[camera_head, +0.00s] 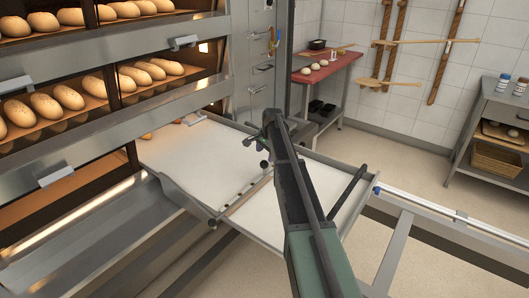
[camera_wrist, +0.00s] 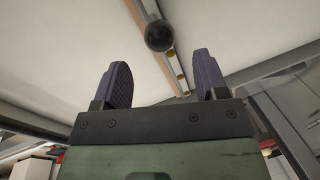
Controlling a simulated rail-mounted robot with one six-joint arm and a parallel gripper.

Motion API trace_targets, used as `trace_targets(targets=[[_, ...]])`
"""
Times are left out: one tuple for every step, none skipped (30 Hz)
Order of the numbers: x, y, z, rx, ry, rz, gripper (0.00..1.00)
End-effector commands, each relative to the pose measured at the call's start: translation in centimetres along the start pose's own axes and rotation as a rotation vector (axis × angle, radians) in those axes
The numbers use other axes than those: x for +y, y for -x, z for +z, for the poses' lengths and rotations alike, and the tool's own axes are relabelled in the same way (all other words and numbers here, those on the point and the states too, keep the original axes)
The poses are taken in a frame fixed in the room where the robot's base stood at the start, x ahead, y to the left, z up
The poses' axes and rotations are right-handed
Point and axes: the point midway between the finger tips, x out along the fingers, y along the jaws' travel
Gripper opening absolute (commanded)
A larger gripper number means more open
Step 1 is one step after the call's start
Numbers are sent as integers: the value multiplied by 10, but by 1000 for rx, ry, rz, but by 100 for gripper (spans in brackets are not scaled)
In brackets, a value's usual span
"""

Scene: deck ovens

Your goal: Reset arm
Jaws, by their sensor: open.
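In the wrist view my gripper (camera_wrist: 162,75) shows two purple ribbed fingers held apart, with nothing between their tips. A dark round knob (camera_wrist: 159,36) on a bar lies beyond the gap; I cannot tell how far off. A pale surface fills the background on both sides of the bar. In the head view my arm reaches up from the bottom over the pale loader bed (camera_head: 180,148) in front of the ovens.
Deck ovens on the left hold loaves (camera_head: 67,97) on lit decks. A red-topped table (camera_head: 325,66) with a few dough pieces stands at the back. A grey table (camera_head: 500,105) stands at the right. A metal rail (camera_head: 440,223) crosses the lower right. Open floor lies between.

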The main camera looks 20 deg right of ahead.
Motion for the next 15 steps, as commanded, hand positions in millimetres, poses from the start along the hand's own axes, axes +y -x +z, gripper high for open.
trace_targets(targets=[[-2,21,0,0,0,0,67],[-2,25,0,0,0,0,67],[-1,28,0,0,0,0,67],[-1,29,0,0,0,0,67],[-1,29,0,0,0,0,67],[0,28,0,0,0,0,67],[0,28,0,0,0,0,67],[0,27,0,0,0,0,67],[0,26,0,0,0,0,67],[0,26,0,0,0,0,67],[0,26,0,0,0,0,67],[0,25,0,0,0,0,67],[0,25,0,0,0,0,67],[0,25,0,0,-1,0,67],[0,25,0,0,-1,0,67]])
